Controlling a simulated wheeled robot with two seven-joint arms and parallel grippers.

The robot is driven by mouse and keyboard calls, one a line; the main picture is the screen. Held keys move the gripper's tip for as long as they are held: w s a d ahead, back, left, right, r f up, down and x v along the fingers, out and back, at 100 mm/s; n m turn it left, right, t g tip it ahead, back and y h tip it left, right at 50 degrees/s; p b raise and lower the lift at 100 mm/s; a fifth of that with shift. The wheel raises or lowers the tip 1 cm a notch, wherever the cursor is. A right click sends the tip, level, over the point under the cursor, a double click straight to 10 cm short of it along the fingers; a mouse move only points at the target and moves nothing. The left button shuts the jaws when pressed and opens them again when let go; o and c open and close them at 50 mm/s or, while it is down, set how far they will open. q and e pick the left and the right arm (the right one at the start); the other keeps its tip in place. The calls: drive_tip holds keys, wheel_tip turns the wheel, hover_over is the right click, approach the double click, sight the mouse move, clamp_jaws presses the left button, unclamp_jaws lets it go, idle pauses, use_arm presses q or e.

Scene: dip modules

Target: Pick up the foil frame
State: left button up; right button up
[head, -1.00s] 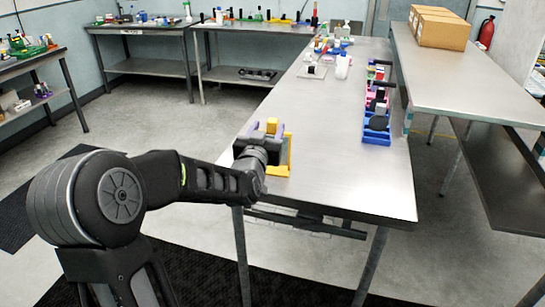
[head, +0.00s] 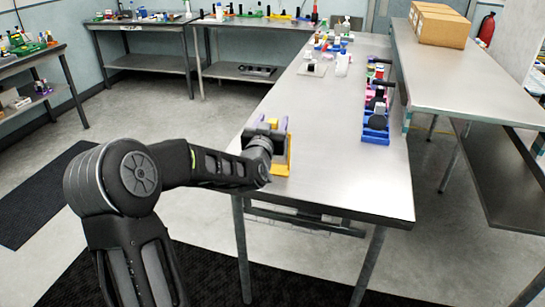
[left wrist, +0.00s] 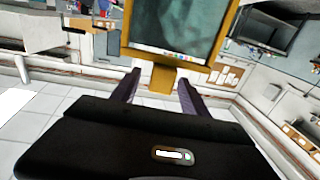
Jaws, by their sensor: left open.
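The foil frame (head: 281,169), with a yellow-gold border, is at the near left edge of the long table, partly hidden behind my left gripper (head: 270,124). In the left wrist view the foil frame (left wrist: 176,27) is upright ahead, with a dark greenish panel and a yellow stem below it. The purple fingers of my left gripper (left wrist: 160,82) are apart, one on each side of the stem. I cannot tell whether they touch it. My right gripper is not in view.
A blue rack (head: 376,136) with dark and coloured items stands along the table's right side. Bottles (head: 342,66) and small things are at the far end. The near middle of the table (head: 335,180) is clear. A higher bench with cardboard boxes (head: 440,28) is at the right.

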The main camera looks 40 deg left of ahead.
use_arm(q)
drive_tip(key=shift+c, duration=0.4)
clamp_jaws()
idle(1.0)
